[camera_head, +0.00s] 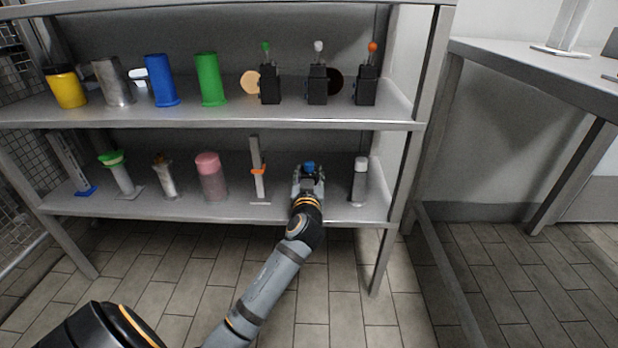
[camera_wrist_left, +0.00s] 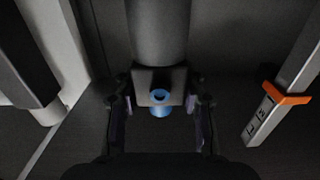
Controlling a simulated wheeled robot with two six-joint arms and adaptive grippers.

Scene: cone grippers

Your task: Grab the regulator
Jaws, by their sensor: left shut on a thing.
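A dark device with a blue knob (camera_head: 309,166), which I take to be the regulator, stands on the lower shelf. My left gripper (camera_head: 308,180) reaches it from the front and is shut on it. In the left wrist view the regulator (camera_wrist_left: 159,78) shows a grey block with a blue ring and a dark cylinder, between the two fingers of my left gripper (camera_wrist_left: 160,112). Its lower part is hidden by the gripper in the head view. My right gripper is not in view.
A stand with an orange slider (camera_head: 258,171) is left of the gripper, and a grey bottle with a white cap (camera_head: 359,180) is right. The upper shelf (camera_head: 200,122) lies above, carrying several items, including a green cylinder (camera_head: 210,80). Tiled floor is clear in front.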

